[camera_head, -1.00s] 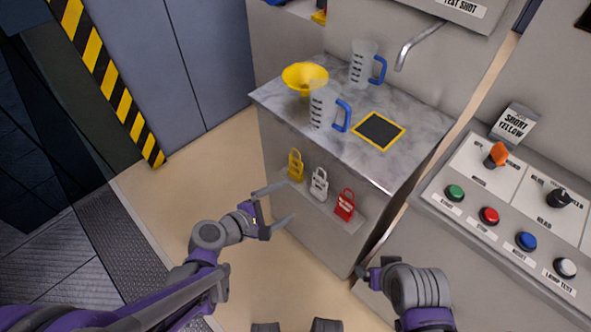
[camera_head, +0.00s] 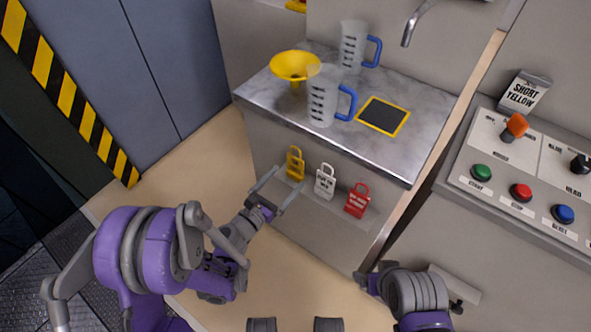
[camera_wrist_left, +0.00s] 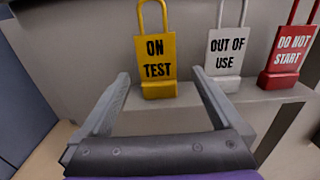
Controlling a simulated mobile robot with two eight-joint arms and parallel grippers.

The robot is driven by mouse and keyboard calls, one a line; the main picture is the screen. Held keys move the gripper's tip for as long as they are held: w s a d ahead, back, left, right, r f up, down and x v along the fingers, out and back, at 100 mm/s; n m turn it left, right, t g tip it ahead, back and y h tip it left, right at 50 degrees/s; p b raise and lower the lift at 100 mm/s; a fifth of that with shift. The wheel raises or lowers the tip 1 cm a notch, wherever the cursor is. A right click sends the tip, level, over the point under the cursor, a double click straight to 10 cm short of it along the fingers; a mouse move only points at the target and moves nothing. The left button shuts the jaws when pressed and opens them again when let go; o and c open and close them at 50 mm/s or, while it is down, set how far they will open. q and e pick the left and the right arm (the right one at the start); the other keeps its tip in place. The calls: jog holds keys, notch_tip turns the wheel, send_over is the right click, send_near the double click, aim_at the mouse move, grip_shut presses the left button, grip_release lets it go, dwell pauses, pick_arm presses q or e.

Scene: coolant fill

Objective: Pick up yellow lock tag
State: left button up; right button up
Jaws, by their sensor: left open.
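The yellow lock tag (camera_head: 295,164) stands upright at the left of a small ledge on the front of the counter. In the left wrist view the yellow lock tag (camera_wrist_left: 155,58) reads "ON TEST" and stands ahead, between the lines of the two fingers. My left gripper (camera_head: 276,188) is open and empty, just in front of and below the tag. In the left wrist view my left gripper (camera_wrist_left: 160,92) has its fingers spread wide, and I cannot tell that either touches the tag. My right arm shows at the bottom right; its fingers are not clearly visible.
A white tag (camera_head: 325,182) and a red tag (camera_head: 357,201) stand to the right on the same ledge (camera_head: 318,196). The counter (camera_head: 262,98) above holds a yellow funnel (camera_head: 294,66), two jugs and a black pad. A button panel (camera_head: 500,181) is at the right.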

aim_at(295, 167)
pick_arm(q)
jog(key=x, duration=0.5)
jog(key=shift+w+d+r, duration=0.1)
jog(key=shift+w+r, duration=0.1)
jog(key=shift+w, duration=0.25)
jog(key=c, duration=1.4)
jog(key=shift+o, duration=0.2)
jog(key=shift+r, duration=0.1)
